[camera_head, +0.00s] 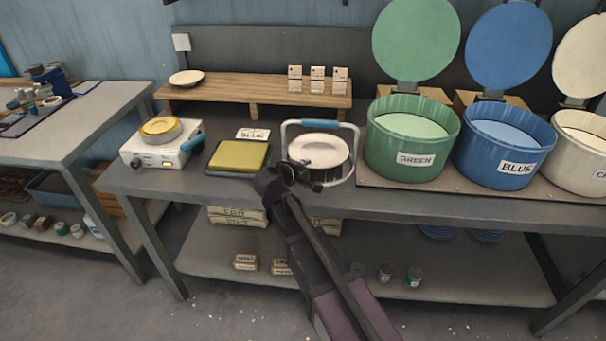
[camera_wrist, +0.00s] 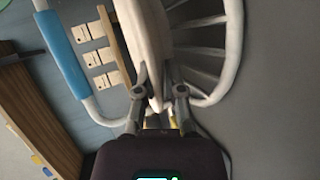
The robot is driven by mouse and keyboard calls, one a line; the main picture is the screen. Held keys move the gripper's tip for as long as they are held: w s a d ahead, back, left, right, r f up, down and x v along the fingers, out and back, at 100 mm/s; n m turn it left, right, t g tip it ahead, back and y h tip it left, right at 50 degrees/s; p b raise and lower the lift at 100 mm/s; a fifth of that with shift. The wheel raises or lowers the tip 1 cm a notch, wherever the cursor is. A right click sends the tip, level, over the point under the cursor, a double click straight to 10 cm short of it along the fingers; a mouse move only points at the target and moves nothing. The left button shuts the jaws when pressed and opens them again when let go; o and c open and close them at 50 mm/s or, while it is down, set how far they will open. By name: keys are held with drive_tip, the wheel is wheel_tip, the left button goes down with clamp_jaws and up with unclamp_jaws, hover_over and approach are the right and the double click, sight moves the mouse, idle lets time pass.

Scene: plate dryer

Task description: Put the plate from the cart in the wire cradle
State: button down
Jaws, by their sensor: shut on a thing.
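A white round plate (camera_head: 318,149) is inside the outline of the wire cradle (camera_head: 353,150), a grey wire frame with a blue handle grip. My gripper (camera_head: 303,172) is at the cradle's front left, shut on the plate's near edge. In the wrist view my gripper (camera_wrist: 161,92) has the plate (camera_wrist: 146,35) edge-on between its fingers. The cradle's blue grip (camera_wrist: 63,57) is on the left and its curved ribs (camera_wrist: 205,50) on the right. I cannot tell whether the plate rests on the wires.
A yellow-topped pad (camera_head: 238,156) and a white hotplate (camera_head: 160,148) are left of the cradle. Green (camera_head: 412,140) and blue (camera_head: 505,145) open-lidded tubs stand close on the right. A wooden shelf (camera_head: 250,89) behind holds a small dish (camera_head: 186,77) and cards.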

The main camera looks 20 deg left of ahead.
drive_tip(key=shift+f+b, duration=0.65)
drive_tip(key=shift+f, duration=0.35)
drive_tip(key=shift+f, duration=0.15)
drive_tip(key=c, duration=1)
unclamp_jaws()
drive_tip(key=shift+r, duration=0.2)
drive_tip(key=shift+s, duration=0.2)
drive_tip(key=p+v, duration=0.3)
drive_tip(key=v, duration=0.6)
drive_tip(key=shift+s+r+p, duration=0.25)
drive_tip(key=shift+s+p, duration=0.05)
drive_tip(key=shift+p, duration=0.1)
drive_tip(key=shift+v, duration=1)
